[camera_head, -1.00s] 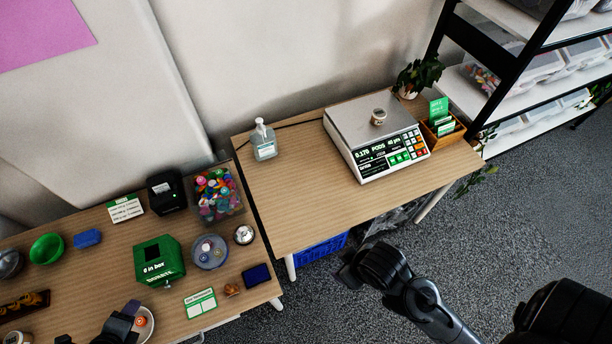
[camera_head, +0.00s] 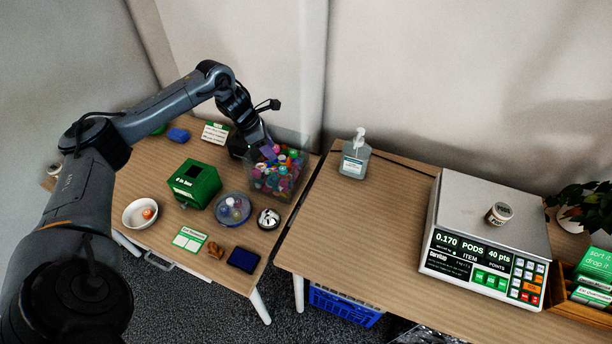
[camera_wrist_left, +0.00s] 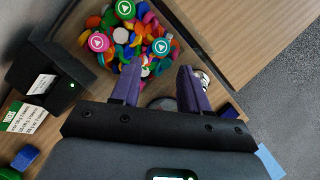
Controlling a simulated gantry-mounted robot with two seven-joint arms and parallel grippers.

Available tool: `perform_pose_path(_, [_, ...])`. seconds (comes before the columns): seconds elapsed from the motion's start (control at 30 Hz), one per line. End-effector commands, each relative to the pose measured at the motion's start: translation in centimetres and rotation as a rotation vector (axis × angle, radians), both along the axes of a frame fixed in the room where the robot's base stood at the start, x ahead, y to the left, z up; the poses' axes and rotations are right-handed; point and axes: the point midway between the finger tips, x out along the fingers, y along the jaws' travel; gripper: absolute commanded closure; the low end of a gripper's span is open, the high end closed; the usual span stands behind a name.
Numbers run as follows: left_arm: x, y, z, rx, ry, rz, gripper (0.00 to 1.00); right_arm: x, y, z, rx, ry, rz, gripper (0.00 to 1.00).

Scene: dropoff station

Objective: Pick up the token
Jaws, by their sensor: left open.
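The clear bin (camera_head: 283,199) is full of colorful caps and discs. In the left wrist view, several round tokens with white triangle marks lie on the heap: a green token (camera_wrist_left: 160,46), a pink token (camera_wrist_left: 98,42) and another green token (camera_wrist_left: 125,9). I cannot tell which one is meant. My left gripper (camera_head: 264,147) is over the back left of the bin, with its purple fingers pointing down. In the left wrist view the fingers (camera_wrist_left: 158,86) are spread apart, with nothing held between them. My right gripper is not in view.
A black label printer (camera_wrist_left: 44,70) stands beside the bin. A green box (camera_head: 194,183), a round lidded container (camera_head: 233,209), a bell (camera_head: 268,219) and a white bowl (camera_head: 134,222) stand nearby. A scale (camera_head: 450,215) bearing a small cup (camera_head: 499,213) stands on the right table.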

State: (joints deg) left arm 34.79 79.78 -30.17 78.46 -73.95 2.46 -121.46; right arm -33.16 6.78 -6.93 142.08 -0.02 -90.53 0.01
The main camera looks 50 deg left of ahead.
Motion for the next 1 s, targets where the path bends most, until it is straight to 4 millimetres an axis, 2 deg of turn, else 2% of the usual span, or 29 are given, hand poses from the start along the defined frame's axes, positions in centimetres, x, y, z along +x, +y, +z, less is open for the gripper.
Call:
perform_pose_path(0.2, [1.1,-0.6,-2.9,-0.002,0.000,0.000,0.55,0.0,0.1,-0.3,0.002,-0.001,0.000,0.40])
perform_pose_path(0.53, [1.7,-1.0,-4.9,-0.001,0.001,0.001,0.55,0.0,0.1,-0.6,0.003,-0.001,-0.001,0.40])
perform_pose_path(0.8, [2.8,-1.8,-8.0,-0.002,0.001,0.001,0.55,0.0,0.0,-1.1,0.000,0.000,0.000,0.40])
perform_pose_path(1.0, [3.2,-1.9,-8.8,0.000,0.000,0.001,0.55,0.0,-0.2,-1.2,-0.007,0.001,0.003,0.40])
